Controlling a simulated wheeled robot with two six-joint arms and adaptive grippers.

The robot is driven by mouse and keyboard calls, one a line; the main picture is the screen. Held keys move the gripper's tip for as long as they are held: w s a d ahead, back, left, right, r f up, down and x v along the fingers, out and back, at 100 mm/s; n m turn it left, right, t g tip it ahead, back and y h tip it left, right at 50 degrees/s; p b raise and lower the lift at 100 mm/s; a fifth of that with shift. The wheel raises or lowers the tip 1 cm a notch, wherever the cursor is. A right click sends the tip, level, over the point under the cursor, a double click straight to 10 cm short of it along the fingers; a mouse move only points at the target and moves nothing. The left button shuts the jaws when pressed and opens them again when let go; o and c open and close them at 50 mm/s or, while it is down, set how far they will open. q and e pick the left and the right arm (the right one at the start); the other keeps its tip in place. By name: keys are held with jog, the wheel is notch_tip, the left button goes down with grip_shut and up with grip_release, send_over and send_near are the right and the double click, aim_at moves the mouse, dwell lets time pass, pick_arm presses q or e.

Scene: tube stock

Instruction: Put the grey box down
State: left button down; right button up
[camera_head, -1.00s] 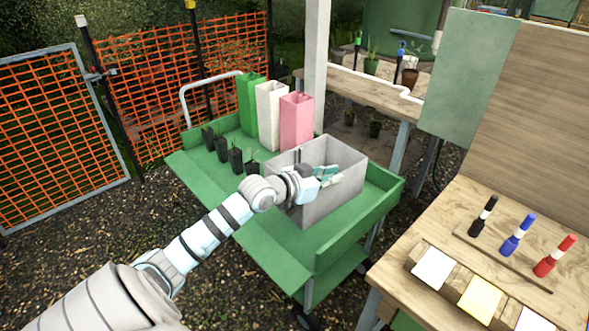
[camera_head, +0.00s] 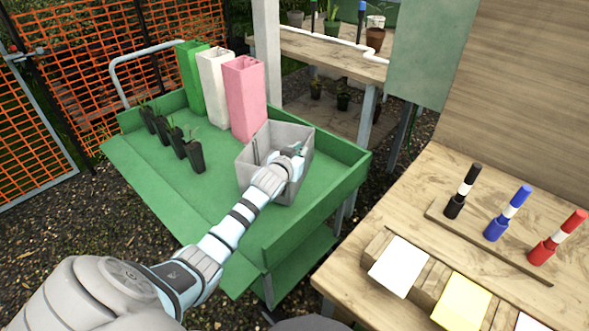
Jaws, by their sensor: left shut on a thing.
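The open-topped grey box (camera_head: 246,176) is upright at the right part of the green cart (camera_head: 205,208), just in front of the pink container. My left gripper (camera_head: 297,151) reaches over the box's near side and is shut on the box at its right wall. The fingertips are small and partly hidden by my wrist. The box appears at the level of the cart's top, but my arm hides part of its lower edge, so I cannot tell whether its base touches. My right gripper is not in view.
Tall green (camera_head: 191,66), white (camera_head: 215,87) and pink (camera_head: 245,100) containers stand behind the box. Several small black pots (camera_head: 195,156) line the cart's left. A raised green rim (camera_head: 318,205) runs along the right. A wooden table (camera_head: 352,283) with markers stands at right.

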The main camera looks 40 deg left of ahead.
pick_arm(q)
notch_tip(320, 180, down, 5)
jog(key=shift+s+f+b, duration=0.1)
jog(key=shift+f+b, duration=0.05)
jog(key=shift+b, duration=0.9)
jog(key=c, duration=1.7)
grip_release()
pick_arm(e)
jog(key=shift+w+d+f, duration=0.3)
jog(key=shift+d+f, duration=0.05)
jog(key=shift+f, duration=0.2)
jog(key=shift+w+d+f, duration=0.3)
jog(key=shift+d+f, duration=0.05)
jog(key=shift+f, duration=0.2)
pick_arm(q)
jog(key=shift+s+r+p, duration=0.25)
jog(key=shift+s+p, duration=0.1)
jog(key=shift+p, duration=0.05)
jog(key=p+v, duration=0.4)
jog(key=v, duration=0.7)
jog(key=shift+s+d, duration=0.1)
jog(key=shift+d, duration=0.05)
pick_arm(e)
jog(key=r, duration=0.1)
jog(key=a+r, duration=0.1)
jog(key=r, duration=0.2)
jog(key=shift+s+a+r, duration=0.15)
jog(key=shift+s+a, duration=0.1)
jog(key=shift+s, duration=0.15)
